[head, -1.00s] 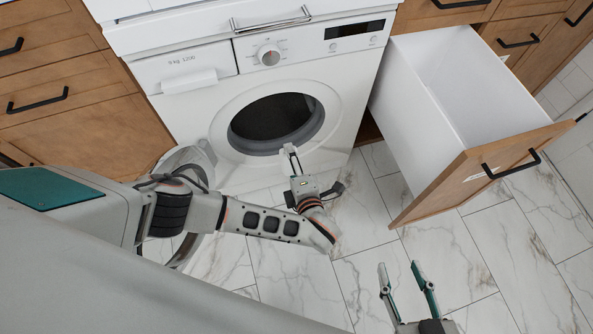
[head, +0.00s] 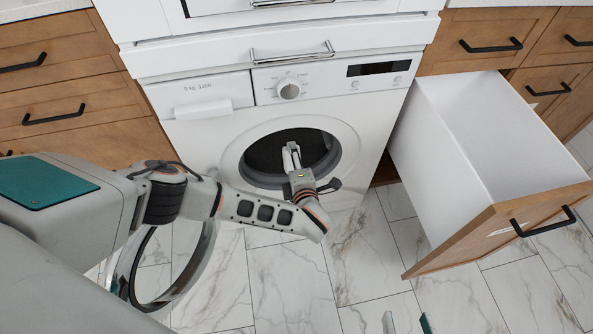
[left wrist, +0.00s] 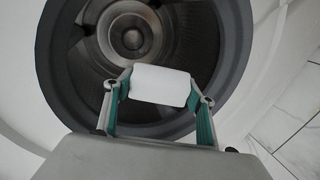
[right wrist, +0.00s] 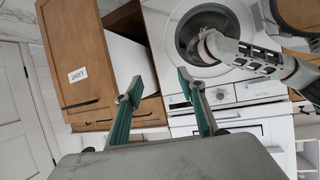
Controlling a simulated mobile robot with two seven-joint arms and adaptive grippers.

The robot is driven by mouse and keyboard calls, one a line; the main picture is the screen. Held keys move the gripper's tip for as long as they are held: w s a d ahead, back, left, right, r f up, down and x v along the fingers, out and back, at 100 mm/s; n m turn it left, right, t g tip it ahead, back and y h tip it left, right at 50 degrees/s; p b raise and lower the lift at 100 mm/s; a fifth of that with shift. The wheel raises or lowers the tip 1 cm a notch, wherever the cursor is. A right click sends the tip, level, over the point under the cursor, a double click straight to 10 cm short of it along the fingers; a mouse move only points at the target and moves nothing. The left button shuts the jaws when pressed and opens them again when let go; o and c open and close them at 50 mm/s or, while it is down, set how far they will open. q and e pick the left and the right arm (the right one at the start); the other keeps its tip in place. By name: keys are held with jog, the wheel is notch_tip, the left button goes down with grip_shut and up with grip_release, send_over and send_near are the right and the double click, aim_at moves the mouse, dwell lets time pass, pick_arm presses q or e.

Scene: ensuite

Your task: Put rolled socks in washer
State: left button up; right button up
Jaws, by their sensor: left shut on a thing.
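The white washer (head: 212,130) stands ahead with its round opening (head: 262,158) uncovered and its door (head: 204,245) swung open to the left. My left gripper (head: 291,155) is in front of the opening. In the left wrist view, it is shut on the white rolled socks (left wrist: 160,86), with the dark drum (left wrist: 75,75) behind them. I cannot tell whether the socks are past the rim. In the head view the socks are hard to make out. My right gripper (right wrist: 160,82) is open and empty; only its fingertips show at the bottom of the head view (head: 407,322).
An open drawer (head: 440,165) with a wooden front juts out right of the washer and looks empty where visible. Wooden cabinets (head: 70,90) stand left of the washer. The marble-tiled floor (head: 290,285) in front is clear.

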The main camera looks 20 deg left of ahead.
pick_arm(q)
jog(key=w+a+b, duration=0.1)
jog(key=w+a, duration=0.5)
jog(key=w, duration=0.4)
jog(key=shift+a+b, duration=0.35)
pick_arm(e)
jog(key=shift+s+a+m, duration=0.15)
jog(key=shift+a+m, duration=0.55)
jog(key=shift+a, duration=0.25)
pick_arm(q)
jog(key=o, duration=1.2)
jog(key=shift+c, duration=0.2)
pick_arm(e)
jog(key=shift+f, duration=0.1)
jog(key=shift+s+f, duration=0.1)
jog(key=shift+s, duration=0.1)
